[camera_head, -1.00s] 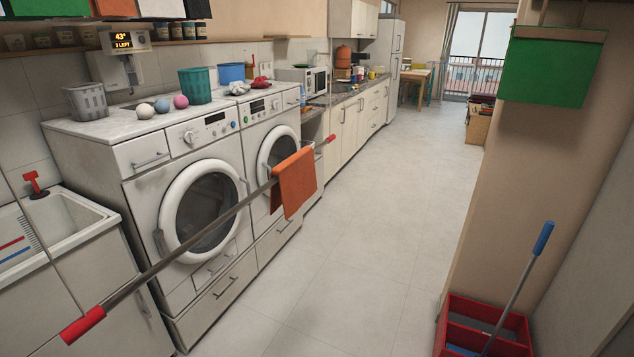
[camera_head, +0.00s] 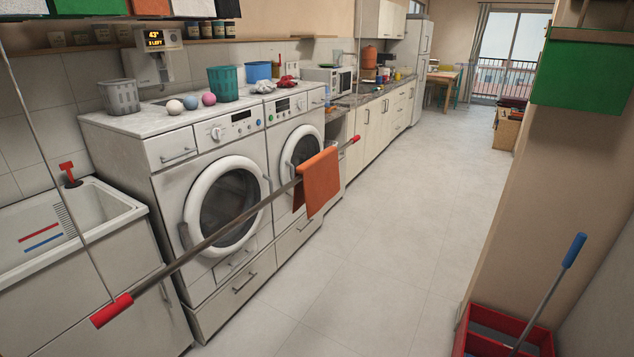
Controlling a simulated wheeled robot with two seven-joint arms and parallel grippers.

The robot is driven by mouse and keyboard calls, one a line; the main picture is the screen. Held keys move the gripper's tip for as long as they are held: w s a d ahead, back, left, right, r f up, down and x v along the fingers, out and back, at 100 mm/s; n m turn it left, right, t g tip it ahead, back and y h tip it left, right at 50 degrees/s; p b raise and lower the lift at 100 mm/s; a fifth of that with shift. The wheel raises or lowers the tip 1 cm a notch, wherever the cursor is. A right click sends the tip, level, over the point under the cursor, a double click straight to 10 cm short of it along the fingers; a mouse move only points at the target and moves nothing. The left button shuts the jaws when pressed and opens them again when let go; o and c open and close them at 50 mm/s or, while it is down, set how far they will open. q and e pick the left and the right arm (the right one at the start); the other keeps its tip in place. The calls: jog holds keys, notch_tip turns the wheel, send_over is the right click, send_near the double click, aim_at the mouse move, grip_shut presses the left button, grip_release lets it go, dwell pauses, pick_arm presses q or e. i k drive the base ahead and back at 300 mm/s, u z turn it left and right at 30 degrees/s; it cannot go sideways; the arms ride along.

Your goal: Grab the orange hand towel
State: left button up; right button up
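The orange hand towel (camera_head: 316,184) hangs folded over a grey rail (camera_head: 225,230) with red end caps, towards the rail's far right end. The rail runs slantwise in front of two white washing machines. The towel hangs clear of the floor, in front of the right-hand machine. Neither of my grippers shows in the head view.
A white sink (camera_head: 70,225) stands at the left. The machine top carries a grey basket (camera_head: 121,97), several balls, a green basket (camera_head: 223,83) and a blue tub (camera_head: 258,71). A red mop bucket (camera_head: 500,335) stands at lower right. The middle floor (camera_head: 375,260) is clear.

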aim_at(320, 174)
jog(key=z, duration=2.45)
jog(key=i, duration=1.7)
jog(key=u, duration=2.6)
